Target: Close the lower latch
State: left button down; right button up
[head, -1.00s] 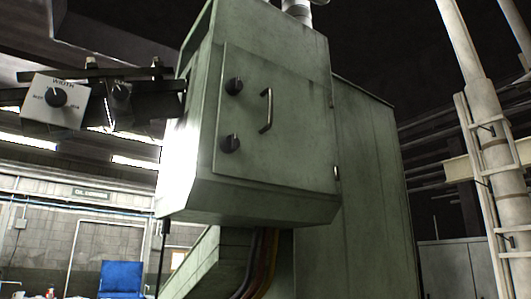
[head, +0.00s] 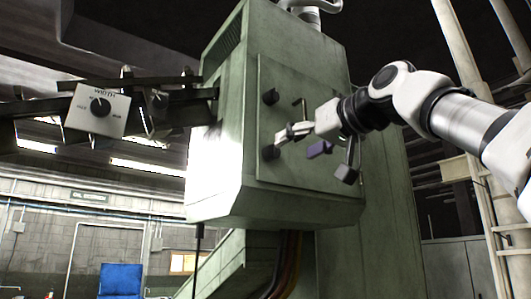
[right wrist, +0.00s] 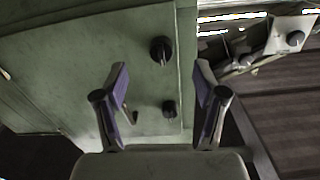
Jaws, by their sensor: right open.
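The lower latch (head: 270,152) is a dark round knob on the left part of the green cabinet door (head: 310,175). The upper latch (head: 270,97) is a similar knob above it. My right gripper (head: 301,142) is open and empty in front of the door, with one finger by the lower latch in the head view. In the right wrist view, the lower latch (right wrist: 160,50) appears centred between and ahead of the open fingertips (right wrist: 161,68); I see no contact. The upper latch (right wrist: 169,108) also shows there. My left gripper is out of view.
The door handle (head: 299,105) is partly hidden behind my right gripper. A control box marked WIDTH (head: 98,110), with a knob, hangs on dark bars left of the cabinet. A pale pipe and ladder (head: 480,160) stand at the right.

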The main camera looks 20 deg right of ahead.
aim_at(277, 150)
jog(key=w+a+m+p, duration=0.1)
jog(key=w+p, duration=0.1)
jog(key=w+r+m+p, duration=0.1)
jog(key=w+p, duration=0.1)
jog(key=p, duration=0.1)
jog(key=w+a+m+p, duration=0.1)
jog(key=w+p, duration=0.2)
jog(key=shift+a+r, duration=0.35)
jog(key=m+p, duration=0.1)
jog(key=m, duration=0.1)
jog(key=shift+m, duration=0.3)
jog(key=shift+s+d+f+m+b, duration=0.1)
jog(key=shift+f+m+b, duration=0.1)
jog(key=shift+m, duration=0.3)
jog(key=shift+s+d+f+m+b, duration=0.1)
jog(key=shift+m+b, duration=0.1)
jog(key=shift+m, duration=0.3)
jog(key=m, duration=0.2)
jog(key=shift+s+d+m, duration=0.1)
jog(key=shift+m, duration=0.2)
jog(key=shift+w+m, duration=0.25)
jog(key=shift+m, duration=0.05)
jog(key=shift+a, duration=0.2)
jog(key=shift+c, duration=0.4)
